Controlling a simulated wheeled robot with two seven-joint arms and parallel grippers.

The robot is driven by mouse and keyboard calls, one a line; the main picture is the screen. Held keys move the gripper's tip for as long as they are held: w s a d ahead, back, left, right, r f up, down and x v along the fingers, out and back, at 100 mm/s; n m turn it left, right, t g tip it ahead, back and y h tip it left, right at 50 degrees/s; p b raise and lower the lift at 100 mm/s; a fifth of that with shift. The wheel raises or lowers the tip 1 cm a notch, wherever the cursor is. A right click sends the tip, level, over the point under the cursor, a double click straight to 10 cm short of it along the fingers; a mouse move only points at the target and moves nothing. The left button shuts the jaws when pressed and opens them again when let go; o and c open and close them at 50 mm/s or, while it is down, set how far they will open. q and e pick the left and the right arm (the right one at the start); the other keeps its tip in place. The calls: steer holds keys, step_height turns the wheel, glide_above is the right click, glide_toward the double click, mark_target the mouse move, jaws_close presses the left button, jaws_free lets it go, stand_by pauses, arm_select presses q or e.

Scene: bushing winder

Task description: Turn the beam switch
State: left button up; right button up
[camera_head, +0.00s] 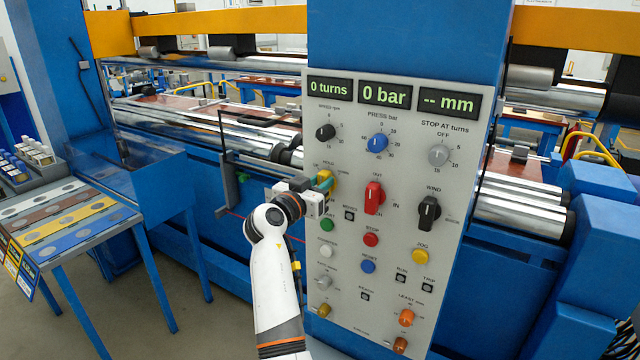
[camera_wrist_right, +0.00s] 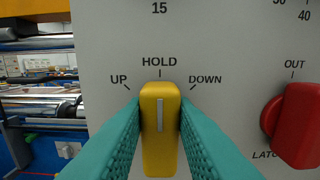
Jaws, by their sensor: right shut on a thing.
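The beam switch is a yellow knob (camera_wrist_right: 160,130) on the grey control panel (camera_head: 343,275), with UP, HOLD and DOWN printed around it in the right wrist view. Its white line stands upright and points at HOLD. My right gripper (camera_wrist_right: 160,130) is shut on the knob, with a green finger pressed against each side. In the head view the yellow knob (camera_head: 327,178) is partly hidden by my right gripper (camera_head: 322,184). My left gripper is not in view.
A red knob (camera_head: 374,197) sits just right of the switch, and a green button (camera_head: 327,224) just below. Displays on top read 0 turns, 0 bar and -- mm. Steel rollers (camera_head: 240,140) lie left of the panel. A table with colored strips (camera_head: 70,222) stands at the left.

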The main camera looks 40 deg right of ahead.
steer(key=shift+n, duration=0.4)
steer(key=shift+w+n+b, duration=0.15)
steer(key=shift+n+b, duration=0.15)
steer(key=shift+n, duration=1.1)
steer(key=n, duration=0.2)
steer(key=shift+w+n, duration=0.2)
steer(key=shift+n, duration=0.1)
steer(key=shift+w+a+f+n+p, duration=0.1)
steer(key=shift+n+p, duration=0.3)
steer(key=shift+n, duration=1)
steer(key=o, duration=1)
steer(key=shift+f, duration=0.15)
